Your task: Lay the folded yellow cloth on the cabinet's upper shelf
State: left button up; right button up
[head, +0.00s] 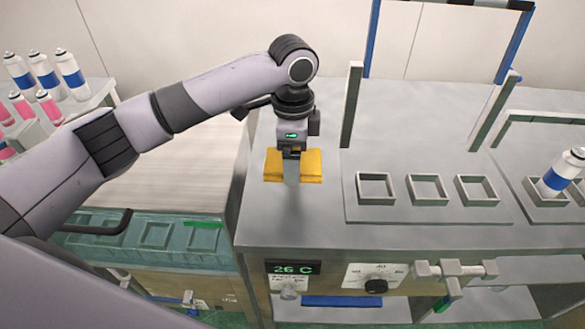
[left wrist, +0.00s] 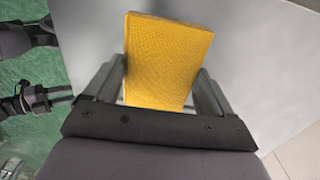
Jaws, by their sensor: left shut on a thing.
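The folded yellow cloth (head: 311,166) is at the left end of the grey workbench top, under my left gripper (head: 291,178). In the left wrist view the cloth (left wrist: 165,58) stands between the two fingers of my left gripper (left wrist: 163,88), which is shut on it. I cannot tell whether the cloth touches the bench top. My left arm comes in from the left and reaches over the wooden table. My right gripper is not in view. I see no cabinet shelf that I can name for certain.
The grey bench (head: 290,225) has a plate with three square holders (head: 428,189) to the right. A blue-and-white can (head: 560,174) leans at the far right. A metal frame (head: 368,50) rises behind. Several cans (head: 45,72) stand at the far left. A teal tray (head: 150,238) lies below left.

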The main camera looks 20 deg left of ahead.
pick_arm(q)
jog(key=shift+f, duration=2)
jog(key=o, duration=0.8)
jog(key=shift+f, duration=0.1)
jog(key=shift+o, duration=0.2)
